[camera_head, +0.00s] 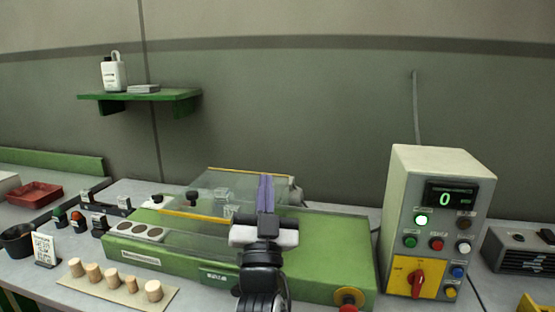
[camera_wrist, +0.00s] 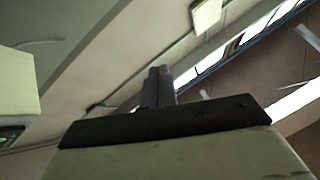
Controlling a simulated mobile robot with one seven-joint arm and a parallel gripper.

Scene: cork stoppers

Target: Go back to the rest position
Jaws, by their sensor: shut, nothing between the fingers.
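My gripper (camera_head: 266,190) is shut and empty, with its purple-grey fingers pointing up in front of the green machine (camera_head: 320,262). In the wrist view my gripper (camera_wrist: 158,72) also shows its two fingers together, with the ceiling and wall behind them. Several cork stoppers (camera_head: 131,284) stand in a row on a tan mat (camera_head: 80,286) at the front left. The machine has a clear cover (camera_head: 235,190) with yellow edges and a light plate with several dark round spots (camera_head: 154,235) on its left end. My arm hides part of the machine's middle.
A control box (camera_head: 435,215) showing a green 0 stands right of the machine, with a lit green lamp and a red knob on yellow. A black cup (camera_head: 17,241), a small sign (camera_head: 44,249) and a red tray (camera_head: 34,195) are at left. A green shelf (camera_head: 150,97) holds a white bottle.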

